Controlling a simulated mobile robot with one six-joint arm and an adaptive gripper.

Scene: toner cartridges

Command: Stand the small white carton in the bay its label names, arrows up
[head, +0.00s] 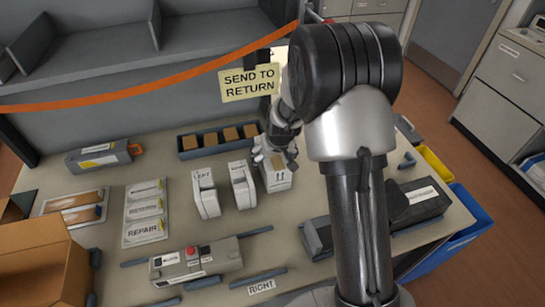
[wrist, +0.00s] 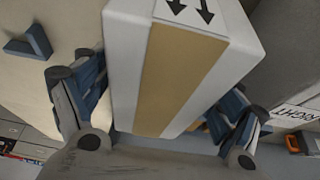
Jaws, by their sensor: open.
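The small white carton (head: 277,183) stands upright on the table, right of two white upright pieces. A brown strip runs over its top, and its front face shows dark arrows pointing up in the head view. My gripper (head: 274,158) is above it, pointing down. In the wrist view the carton (wrist: 185,70) sits between the two fingers of my gripper (wrist: 165,125), which is open. I cannot tell whether the fingers touch its sides. No bay name is readable on the carton.
A white piece marked LEFT (head: 205,193) and another white piece (head: 242,186) stand close left of the carton. A dark tray of brown blocks (head: 218,140) is behind. A REPAIR sheet (head: 145,212), a grey device (head: 195,262) and a SEND TO RETURN sign (head: 249,83) also show.

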